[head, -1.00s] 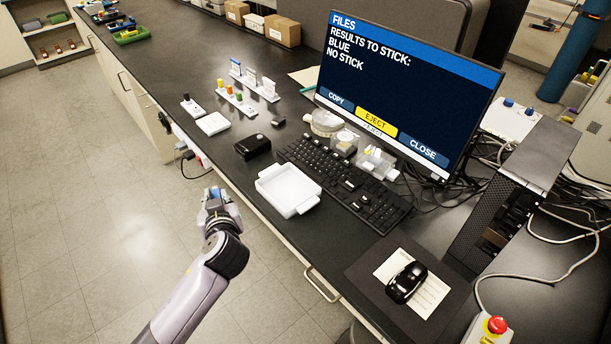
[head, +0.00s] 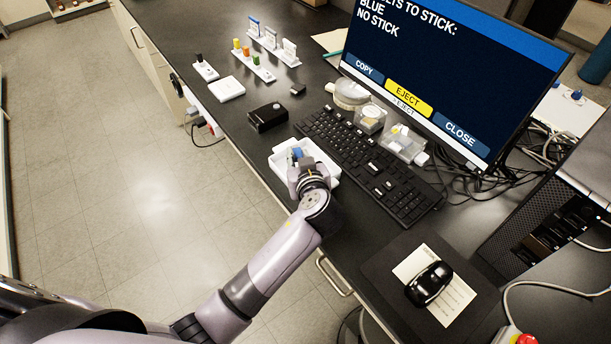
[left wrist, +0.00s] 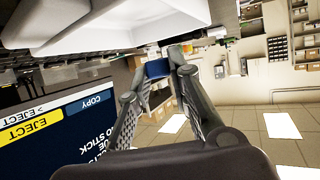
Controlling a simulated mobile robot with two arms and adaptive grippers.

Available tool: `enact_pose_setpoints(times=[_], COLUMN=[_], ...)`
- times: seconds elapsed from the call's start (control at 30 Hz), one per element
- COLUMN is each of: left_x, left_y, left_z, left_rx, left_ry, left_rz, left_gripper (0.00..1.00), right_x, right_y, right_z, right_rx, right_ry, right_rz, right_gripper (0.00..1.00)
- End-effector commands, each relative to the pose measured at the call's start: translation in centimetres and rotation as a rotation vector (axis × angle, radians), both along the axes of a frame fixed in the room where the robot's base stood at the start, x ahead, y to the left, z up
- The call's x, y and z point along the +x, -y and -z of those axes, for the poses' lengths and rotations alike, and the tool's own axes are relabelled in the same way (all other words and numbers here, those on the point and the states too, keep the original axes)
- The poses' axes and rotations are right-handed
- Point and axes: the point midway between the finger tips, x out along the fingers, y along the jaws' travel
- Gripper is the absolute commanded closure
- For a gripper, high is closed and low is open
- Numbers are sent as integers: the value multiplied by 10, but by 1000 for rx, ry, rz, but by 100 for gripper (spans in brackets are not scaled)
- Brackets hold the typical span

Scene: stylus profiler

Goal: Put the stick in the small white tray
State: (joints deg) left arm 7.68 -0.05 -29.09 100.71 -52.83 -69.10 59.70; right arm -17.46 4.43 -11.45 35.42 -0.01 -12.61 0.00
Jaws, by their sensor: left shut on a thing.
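The small white tray (head: 327,168) sits at the bench's front edge, left of the keyboard, partly hidden by my left gripper. My left gripper (head: 297,158) is over the tray and shut on a small blue stick (head: 295,153). The blue stick (left wrist: 157,68) also shows between the fingertips (left wrist: 160,70) in the left wrist view, with the white tray (left wrist: 110,22) close by at the top. I cannot tell whether the stick touches the tray. My right gripper is not in view.
The keyboard (head: 365,160) lies right of the tray, below a monitor (head: 450,75) with a yellow EJECT button. A black box (head: 267,117), a flat white piece (head: 226,89) and racks of coloured items (head: 254,68) stand farther back. The mouse (head: 429,284) is at the right.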

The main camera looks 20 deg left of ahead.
Motion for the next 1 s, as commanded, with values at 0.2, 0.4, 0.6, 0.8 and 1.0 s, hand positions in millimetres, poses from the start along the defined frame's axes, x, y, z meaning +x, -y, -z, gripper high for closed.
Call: enact_pose_setpoints(times=[0.2,0.4,0.6,0.8,1.0], left_x=[0,0,0,0,0], left_y=[0,0,0,0,0], left_z=[25,27,27,26,27], left_rx=[1,0,0,0,0], left_ry=[0,0,0,0,0], left_rz=[0,0,0,0,0], left_gripper=[100,100,75,62,58], right_x=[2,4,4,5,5], right_y=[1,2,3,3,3], right_z=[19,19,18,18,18], right_rx=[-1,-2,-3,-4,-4], right_ry=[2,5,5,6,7], right_rz=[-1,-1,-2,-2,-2], right_gripper=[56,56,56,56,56])
